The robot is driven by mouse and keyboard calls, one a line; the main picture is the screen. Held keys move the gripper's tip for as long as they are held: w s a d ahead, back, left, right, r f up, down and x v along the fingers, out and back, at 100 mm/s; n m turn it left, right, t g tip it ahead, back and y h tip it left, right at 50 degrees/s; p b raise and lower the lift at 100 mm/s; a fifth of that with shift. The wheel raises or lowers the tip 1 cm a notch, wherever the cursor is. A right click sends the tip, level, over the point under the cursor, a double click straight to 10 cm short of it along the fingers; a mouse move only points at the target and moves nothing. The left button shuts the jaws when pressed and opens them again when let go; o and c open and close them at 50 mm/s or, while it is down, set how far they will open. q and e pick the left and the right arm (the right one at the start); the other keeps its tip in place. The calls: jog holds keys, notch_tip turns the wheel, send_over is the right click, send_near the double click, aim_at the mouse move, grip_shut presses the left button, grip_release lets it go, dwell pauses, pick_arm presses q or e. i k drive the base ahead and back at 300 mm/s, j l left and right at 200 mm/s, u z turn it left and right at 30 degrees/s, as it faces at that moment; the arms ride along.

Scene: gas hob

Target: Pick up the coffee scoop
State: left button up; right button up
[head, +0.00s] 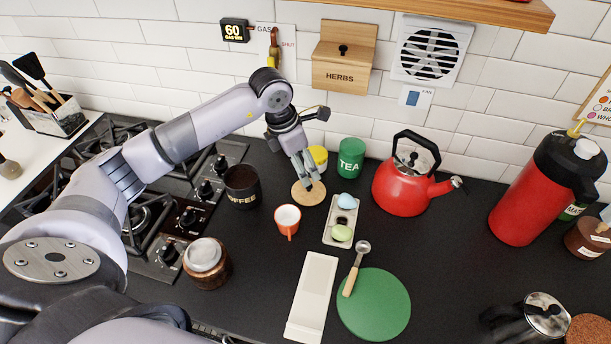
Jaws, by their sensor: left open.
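The coffee scoop (351,278) has a pale wooden handle and a small round metal bowl. It lies at the upper left edge of a round green mat (385,310), with its bowl end pointing up and away past the mat's edge. My left gripper (312,184) points down over a round wooden disc (309,194), well behind the scoop and a little to its left. The fingers are apart with nothing seen between them. Whether they touch the disc cannot be told. My right gripper is out of view.
A tray with egg-shaped pieces (329,237), a small orange-and-white cup (287,220) and a long white tray (312,295) lie near the scoop. A red kettle (402,190) stands behind right. A black coffee canister (242,188) stands left.

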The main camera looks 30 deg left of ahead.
aim_at(363, 247)
jog(key=k, duration=1.5)
